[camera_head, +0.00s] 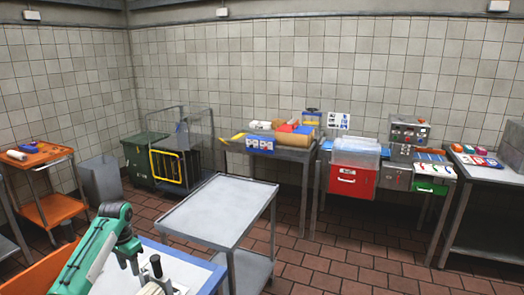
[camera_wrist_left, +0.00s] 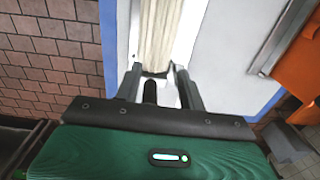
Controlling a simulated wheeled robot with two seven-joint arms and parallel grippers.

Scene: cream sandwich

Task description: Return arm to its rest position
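My left arm (camera_head: 92,255) is green and comes in from the lower left in the head view. My left gripper (camera_head: 156,272) is dark and hangs over a pale work surface with a blue edge (camera_head: 216,278) at the bottom. In the left wrist view my left gripper (camera_wrist_left: 160,80) has its two dark fingers apart. A ribbed cream-coloured block (camera_wrist_left: 159,32) lies in line beyond the fingertips, on a white surface. Whether the fingertips touch it cannot be told. My right gripper is not in view.
A grey cart (camera_head: 215,207) stands just beyond the blue-edged surface. Further back are a cluttered table (camera_head: 291,152), a red drawer box (camera_head: 351,181), a green bin (camera_head: 143,152) and an orange cart (camera_head: 40,160). Tiled floor (camera_head: 330,262) is open at the lower right.

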